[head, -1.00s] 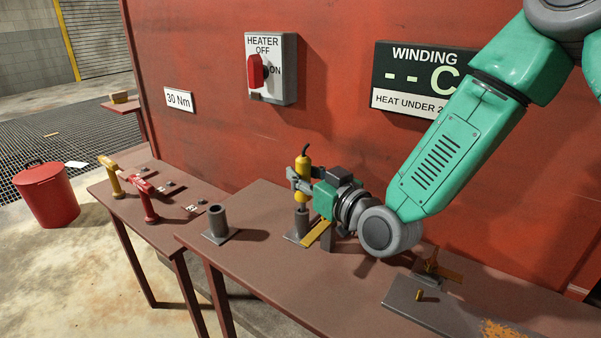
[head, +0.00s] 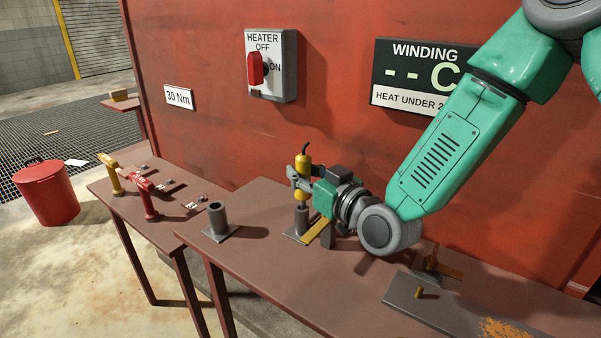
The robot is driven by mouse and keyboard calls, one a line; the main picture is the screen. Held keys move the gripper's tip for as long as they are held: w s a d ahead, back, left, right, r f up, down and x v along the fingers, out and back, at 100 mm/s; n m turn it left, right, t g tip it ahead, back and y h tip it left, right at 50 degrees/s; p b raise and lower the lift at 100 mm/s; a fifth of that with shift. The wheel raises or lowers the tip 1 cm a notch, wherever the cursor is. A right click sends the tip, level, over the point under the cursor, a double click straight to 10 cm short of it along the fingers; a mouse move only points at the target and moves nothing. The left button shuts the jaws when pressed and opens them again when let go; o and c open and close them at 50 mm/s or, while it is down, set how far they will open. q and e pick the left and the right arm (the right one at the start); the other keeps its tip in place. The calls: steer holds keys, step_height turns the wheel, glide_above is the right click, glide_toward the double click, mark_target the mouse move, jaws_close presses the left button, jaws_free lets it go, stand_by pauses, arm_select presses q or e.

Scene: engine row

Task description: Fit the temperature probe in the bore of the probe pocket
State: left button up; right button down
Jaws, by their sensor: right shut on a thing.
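The temperature probe (head: 302,164) is a yellow upright body with a black cable at its top. My right gripper (head: 301,179) is shut around it from the right side. The probe stands directly over a short grey cylinder (head: 302,217) on a square base plate. Its lower end meets the top of this cylinder; I cannot tell how deep it sits inside. A second grey cylinder (head: 217,220) with an open dark bore stands on its own plate to the left. I cannot tell which cylinder is the probe pocket. My left gripper is not in view.
A yellow flat strip (head: 317,231) lies below my gripper. A grey plate (head: 425,303) with a brass pin is at the right. A side table (head: 163,217) holds yellow and red tools. The red wall (head: 215,130) with the heater switch (head: 271,66) rises close behind.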

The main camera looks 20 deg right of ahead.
mark_target(308, 158)
steer(key=shift+r+p, duration=1.4)
steer(key=shift+r, duration=0.5)
steer(key=shift+a, duration=0.1)
steer(key=shift+f+b, duration=1.8)
steer(key=shift+f, duration=0.6)
steer(key=c, duration=1.4)
jaws_free()
steer(key=shift+o, duration=0.2)
steer(key=v, duration=1.1)
steer(key=shift+s, duration=0.4)
steer(key=shift+f, duration=0.15)
